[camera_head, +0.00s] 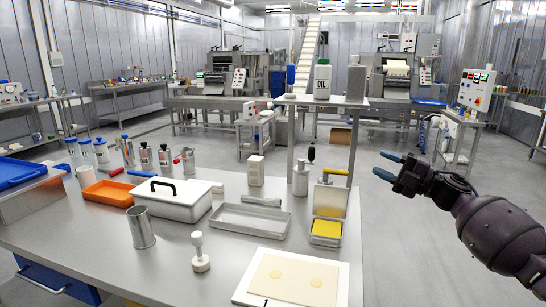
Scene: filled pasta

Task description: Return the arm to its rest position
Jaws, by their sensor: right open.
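My right gripper (388,168) is at the right of the head view, with blue fingertips spread apart and nothing between them. It is in the air past the right edge of the table, apart from everything on it. My dark right arm (497,228) comes in from the right edge of the picture. My left gripper and arm are not in view.
The steel table (205,270) holds a white board (344,284) with a dough sheet, a stamp (200,252), a metal cup (141,228), a lidded white box (172,199), an orange tray (107,193) and a yellow-filled container (326,229). Open floor (410,262) lies right of the table.

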